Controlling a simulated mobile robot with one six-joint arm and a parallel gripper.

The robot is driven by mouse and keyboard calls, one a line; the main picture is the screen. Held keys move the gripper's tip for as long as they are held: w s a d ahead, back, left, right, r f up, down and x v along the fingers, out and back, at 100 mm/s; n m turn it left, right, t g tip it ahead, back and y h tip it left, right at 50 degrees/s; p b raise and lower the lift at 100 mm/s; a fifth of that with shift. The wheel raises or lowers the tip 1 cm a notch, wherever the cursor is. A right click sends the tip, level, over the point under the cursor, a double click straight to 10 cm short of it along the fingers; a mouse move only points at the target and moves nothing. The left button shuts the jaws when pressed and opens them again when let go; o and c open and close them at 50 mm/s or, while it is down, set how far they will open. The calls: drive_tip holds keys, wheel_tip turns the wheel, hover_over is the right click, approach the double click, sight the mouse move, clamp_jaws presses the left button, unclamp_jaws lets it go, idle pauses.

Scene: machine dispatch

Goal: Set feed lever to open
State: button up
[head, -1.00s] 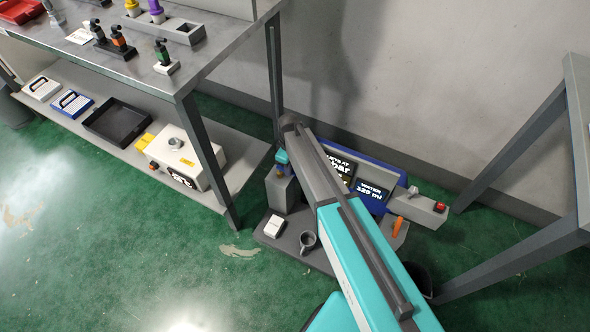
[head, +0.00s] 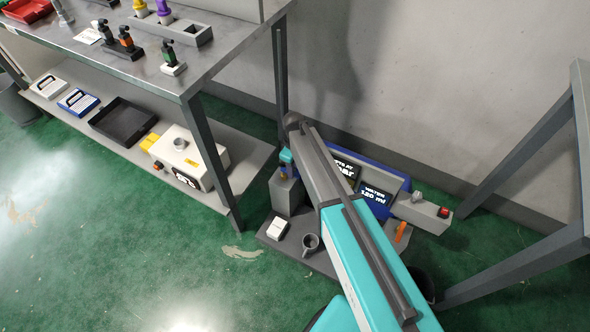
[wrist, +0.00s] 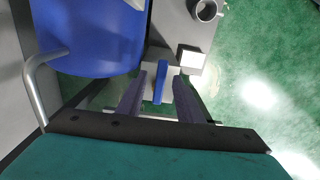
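In the wrist view a blue lever (wrist: 160,82) stands on a pale grey block. My gripper (wrist: 161,88) is open, with one dark finger on each side of the lever and narrow gaps showing; contact cannot be made out. In the head view the grey block (head: 286,194) stands at the left of a blue machine (head: 340,150) with dark display panels. My arm covers the middle of that machine, and my fingers cannot be made out there. The large blue body (wrist: 90,35) with a silver handle (wrist: 35,85) fills the wrist view's upper left.
An orange handle (head: 402,232) and a red button (head: 444,211) are at the machine's right. A workbench (head: 230,60) stands left; a table leg (head: 525,262) right.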

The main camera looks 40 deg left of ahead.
wheel_tip(320, 180, up, 12)
idle(0.5)
idle(0.5)
